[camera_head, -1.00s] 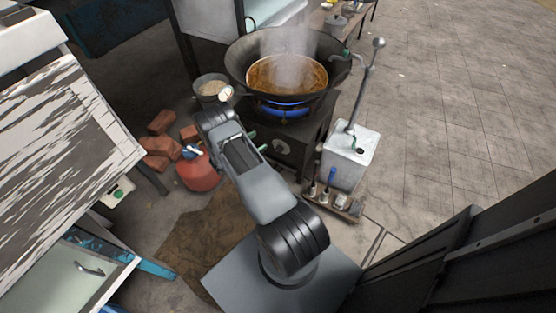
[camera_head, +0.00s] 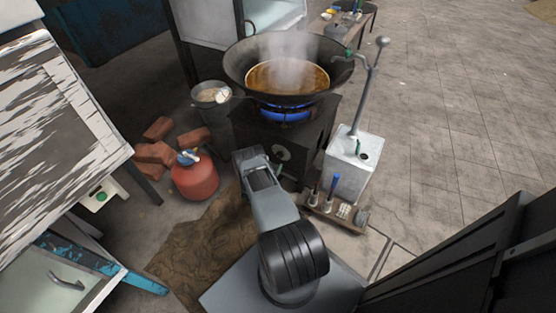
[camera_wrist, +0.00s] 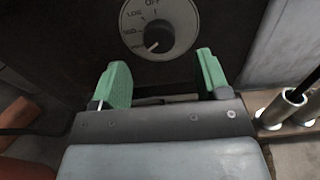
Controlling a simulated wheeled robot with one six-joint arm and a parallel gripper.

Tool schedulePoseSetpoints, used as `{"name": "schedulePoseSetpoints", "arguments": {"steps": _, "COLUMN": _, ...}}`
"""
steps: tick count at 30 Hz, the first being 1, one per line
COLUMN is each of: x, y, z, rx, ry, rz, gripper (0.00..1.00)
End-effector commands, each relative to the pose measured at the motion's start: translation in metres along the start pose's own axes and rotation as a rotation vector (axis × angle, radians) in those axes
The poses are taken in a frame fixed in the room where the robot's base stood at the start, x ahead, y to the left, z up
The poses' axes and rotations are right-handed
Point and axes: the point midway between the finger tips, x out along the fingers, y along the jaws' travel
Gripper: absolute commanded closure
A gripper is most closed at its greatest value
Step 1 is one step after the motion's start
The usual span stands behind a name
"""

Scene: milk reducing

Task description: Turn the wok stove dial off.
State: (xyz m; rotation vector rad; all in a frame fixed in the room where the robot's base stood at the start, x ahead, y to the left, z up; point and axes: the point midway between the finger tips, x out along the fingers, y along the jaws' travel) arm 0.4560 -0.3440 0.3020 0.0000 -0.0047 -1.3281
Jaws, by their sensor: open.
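The wok stove (camera_head: 310,140) is a dark box with a blue flame (camera_head: 287,113) burning under a steaming wok (camera_head: 235,66). Its dial (camera_wrist: 158,35) is a dark round knob on a pale marked disc on the stove's front. In the wrist view, OFF is at the top and the knob's pale mark points to the lower left.
A red gas cylinder (camera_head: 195,177) and bricks (camera_head: 155,153) lie left of my arm. The paved floor (camera_head: 450,130) beyond is clear.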

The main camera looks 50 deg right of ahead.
Motion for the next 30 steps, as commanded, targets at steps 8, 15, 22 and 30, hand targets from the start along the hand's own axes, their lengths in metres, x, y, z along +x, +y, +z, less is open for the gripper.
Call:
{"name": "schedulePoseSetpoints", "arguments": {"steps": 8, "x": 0.041, "y": 0.0, "z": -0.005, "rx": 0.0, "ry": 0.005, "rz": -0.001, "gripper": 0.31}}
{"name": "schedulePoseSetpoints", "arguments": {"steps": 15, "x": 0.054, "y": 0.0, "z": -0.004, "rx": -0.002, "ry": 0.006, "rz": 0.0, "gripper": 0.31}}
{"name": "schedulePoseSetpoints", "arguments": {"steps": 22, "x": 0.054, "y": 0.0, "z": 0.0, "rx": 0.0, "ry": 0.0, "rz": 0.0, "gripper": 0.31}}
{"name": "schedulePoseSetpoints", "arguments": {"steps": 30, "x": 0.052, "y": -0.001, "z": 0.005, "rx": 0.003, "ry": -0.007, "rz": 0.0, "gripper": 0.49}}
